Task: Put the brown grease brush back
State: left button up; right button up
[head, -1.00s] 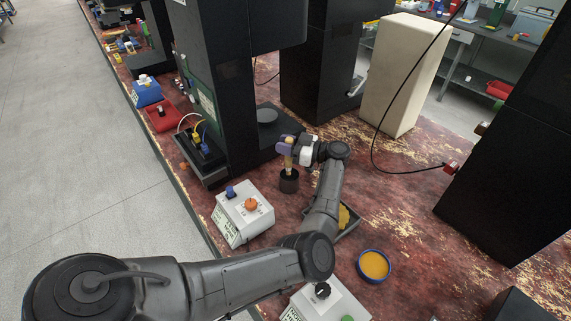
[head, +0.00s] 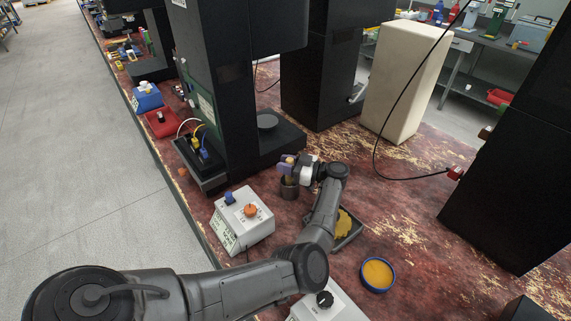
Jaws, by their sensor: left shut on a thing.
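My left gripper (head: 291,166) is shut on the brown grease brush (head: 287,172), whose handle is mostly hidden by the fingers. The brush is held roughly upright over a small dark grey cup (head: 289,190). Its lower end is at or inside the cup's mouth; the fingers are just above the rim. I cannot tell whether the brush touches the cup's bottom. My right gripper is not in view.
A white control box (head: 243,222) with blue and orange knobs stands left of the cup. A dark tray (head: 351,235) with yellow material and a blue-rimmed tub (head: 377,274) of orange-yellow contents lie to the right. A black machine column (head: 222,110) rises behind.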

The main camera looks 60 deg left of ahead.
pick_arm(q)
jog(key=o, duration=0.9)
jog(key=shift+r+v, duration=0.1)
jog(key=shift+v, duration=1.75)
jog(key=shift+r+v, duration=0.15)
jog(key=shift+v, duration=1.7)
